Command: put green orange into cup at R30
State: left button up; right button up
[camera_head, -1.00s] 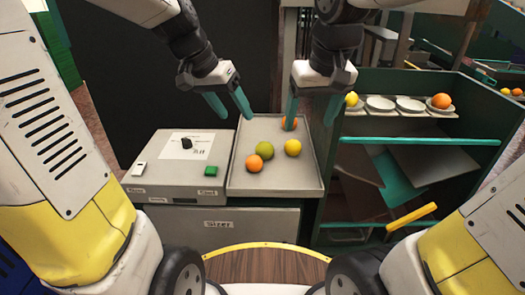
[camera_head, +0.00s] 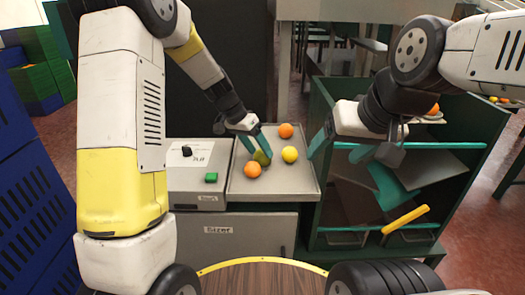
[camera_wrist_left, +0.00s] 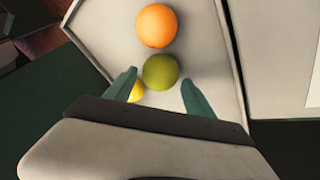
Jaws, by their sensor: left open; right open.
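The green orange (camera_head: 263,157) lies on the grey tray (camera_head: 300,183) with other fruit. My left gripper (camera_head: 262,146) is open at it, its teal fingers partly covering it in the head view. In the left wrist view the green orange (camera_wrist_left: 160,72) sits just beyond and between the two open fingertips (camera_wrist_left: 158,80). My right gripper (camera_head: 345,150) is over the dark green shelf unit (camera_head: 405,215) at the right; its fingers are partly hidden by the wrist. No cup at R30 can be made out.
Two oranges (camera_head: 252,170) (camera_head: 286,130) and a yellow fruit (camera_head: 290,154) lie close around the green one. Another orange fruit (camera_head: 434,109) shows on the shelf behind my right arm.

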pick_arm(q)
jog(key=shift+x, duration=1.05)
jog(key=shift+r, duration=0.15)
jog(key=c, duration=1.2)
